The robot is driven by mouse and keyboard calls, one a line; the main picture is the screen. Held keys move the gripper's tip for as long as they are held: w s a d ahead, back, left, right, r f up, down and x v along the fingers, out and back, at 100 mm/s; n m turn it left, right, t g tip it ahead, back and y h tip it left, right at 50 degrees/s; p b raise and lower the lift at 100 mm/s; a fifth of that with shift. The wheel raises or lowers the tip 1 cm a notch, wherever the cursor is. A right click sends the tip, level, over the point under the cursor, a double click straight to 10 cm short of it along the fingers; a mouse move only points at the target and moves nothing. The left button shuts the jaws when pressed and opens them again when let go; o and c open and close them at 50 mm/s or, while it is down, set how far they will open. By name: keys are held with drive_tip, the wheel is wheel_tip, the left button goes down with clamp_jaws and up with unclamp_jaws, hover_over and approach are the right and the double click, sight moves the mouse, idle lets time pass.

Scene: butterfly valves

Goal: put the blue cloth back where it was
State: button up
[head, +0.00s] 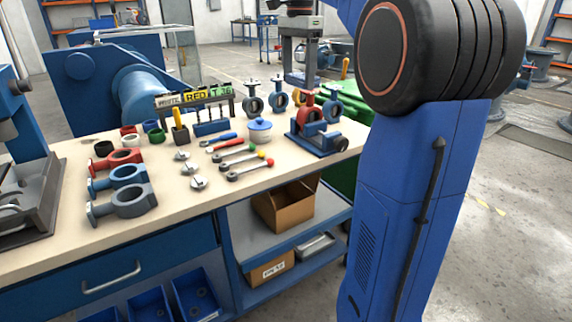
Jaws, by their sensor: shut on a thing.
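I cannot make out a blue cloth on the workbench (60,240) in the head view. A small pale bowl with a rounded blue top (260,128) stands on the middle of the bench. A dark blue block (211,128) lies to its left, behind the tools.
Wrenches with coloured ends (245,165) lie mid-bench. Valve bodies (122,200) stand at the left, and a blue fixture with a valve (320,138) at the right. A labelled rack (195,99) stands at the back. The front right bench top is bare.

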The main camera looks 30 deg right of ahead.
wheel_tip(320, 180, down, 12)
drive_tip(key=w+a, duration=0.3)
hover_over(284, 158)
wheel_tip(284, 158, down, 6)
drive_tip(key=shift+f, duration=2.55)
drive_tip(key=o, duration=1.1)
drive_tip(key=shift+f, duration=0.1)
